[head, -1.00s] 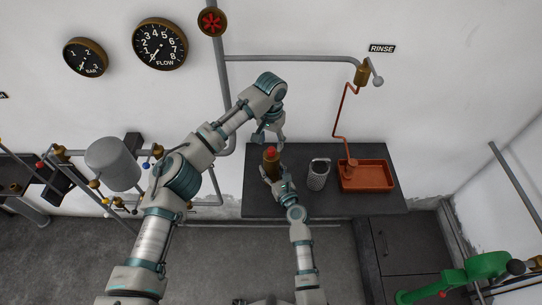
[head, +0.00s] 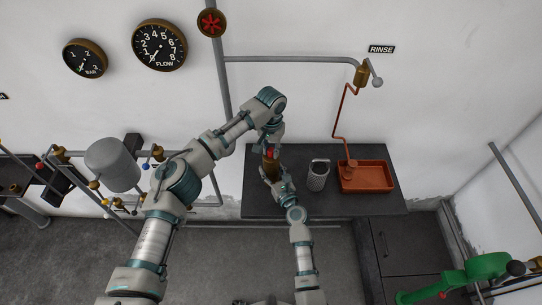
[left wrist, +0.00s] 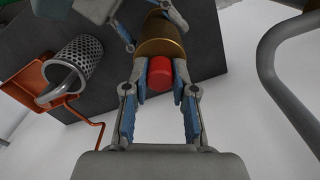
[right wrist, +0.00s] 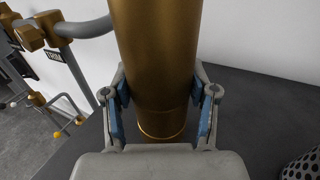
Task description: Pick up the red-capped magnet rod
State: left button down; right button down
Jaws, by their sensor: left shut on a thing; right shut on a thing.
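The red cap of the magnet rod (left wrist: 160,72) sticks out of the end of a brass cylinder (left wrist: 160,38). It shows small in the head view (head: 269,153). The rod below the cap is hidden inside the cylinder. My left gripper (left wrist: 160,85) reaches down from above, its blue-padded fingers shut on the red cap. My right gripper (right wrist: 159,97) is shut around the brass cylinder (right wrist: 155,50), which is upright over the dark counter. In the head view, the arms partly hide the cylinder.
A perforated metal basket (head: 317,176) stands to the right on the dark counter (head: 290,208). An orange tray (head: 380,187) lies beyond it under a copper pipe. A grey tank (head: 112,163) and pipework are at the left.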

pick_arm(q)
jog(key=shift+w+a+r, duration=0.1)
pick_arm(e)
jog(key=shift+f, duration=0.2)
pick_arm(q)
notch_tip(320, 180, up, 12)
pick_arm(e)
jog(key=shift+s, duration=0.1)
pick_arm(q)
jog(key=s, duration=1.8)
jog(key=shift+s, duration=0.1)
jog(key=shift+r, duration=2.15)
pick_arm(e)
jog(key=shift+r, duration=0.1)
jog(key=c, duration=0.7)
grip_release()
jog(key=o, duration=0.5)
jog(key=shift+c, duration=0.2)
